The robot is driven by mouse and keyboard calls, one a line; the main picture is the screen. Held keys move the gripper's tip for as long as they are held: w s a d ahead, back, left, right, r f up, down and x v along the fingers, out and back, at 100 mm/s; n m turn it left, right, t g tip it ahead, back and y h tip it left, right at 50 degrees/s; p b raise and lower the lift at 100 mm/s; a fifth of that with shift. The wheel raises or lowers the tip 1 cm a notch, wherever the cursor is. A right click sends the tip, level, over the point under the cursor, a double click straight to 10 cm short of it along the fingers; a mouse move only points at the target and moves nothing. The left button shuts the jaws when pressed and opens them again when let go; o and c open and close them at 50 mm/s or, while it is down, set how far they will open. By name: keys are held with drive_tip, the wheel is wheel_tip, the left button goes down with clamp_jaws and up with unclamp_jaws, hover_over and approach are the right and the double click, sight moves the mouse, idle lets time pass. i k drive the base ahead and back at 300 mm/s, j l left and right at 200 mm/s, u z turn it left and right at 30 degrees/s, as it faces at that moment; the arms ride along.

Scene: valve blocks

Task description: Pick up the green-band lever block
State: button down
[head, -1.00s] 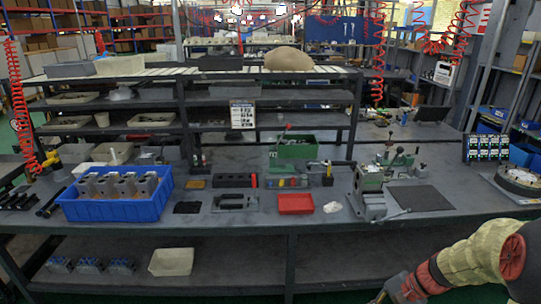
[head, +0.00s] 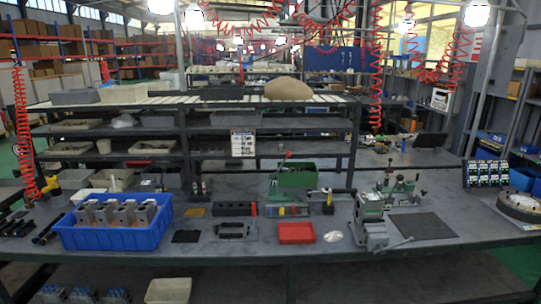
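I cannot make out a green band on any block for certain at this size. A small dark upright block (head: 328,206) with a greenish top stands on the workbench, right of centre. Two small dark upright pieces (head: 201,190) stand farther back, left of centre, too small to tell their bands. The blue crate (head: 112,239) at the left holds several grey blocks with holes (head: 124,212). My gripper is not in view.
The workbench (head: 270,258) carries a red tray (head: 296,232), a black mat (head: 424,226), a grey-green vise (head: 371,222), a green bin (head: 297,177) and a long black holder (head: 234,209). A round fixture (head: 520,206) sits at the right end. Bare bench shows along the front.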

sight(374, 209)
drive_tip(key=i+l, duration=0.1)
drive_tip(key=i, duration=0.25)
drive_tip(key=i+z, duration=0.85)
drive_tip(key=z, duration=0.7)
